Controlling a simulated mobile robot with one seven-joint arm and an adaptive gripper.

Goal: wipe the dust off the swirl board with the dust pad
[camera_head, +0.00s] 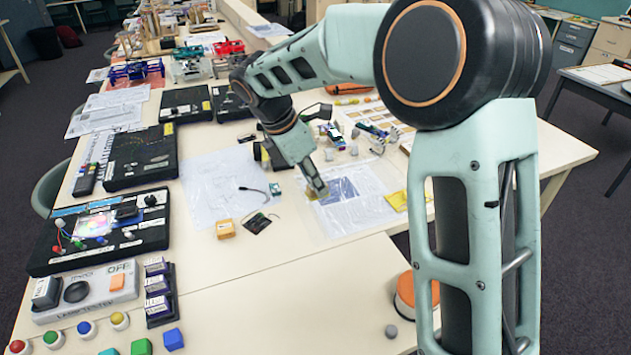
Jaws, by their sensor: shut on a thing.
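My gripper (320,190) reaches down to the bagged sheets in the middle of the table. It is shut on a small yellowish piece (311,196), probably the dust pad, mostly hidden by the fingers. The piece is at the sheet with a blue printed patch (343,188); I cannot tell if it touches it. A black board with a glowing multicoloured patch (150,229) lies at the left front, well apart from my gripper. It may be the swirl board; dust on it is too small to make out.
Black cases (139,158) lie behind the glowing board. A grey switch box (92,290), coloured buttons and blocks (173,339) stand in front of it. The front middle of the table is clear.

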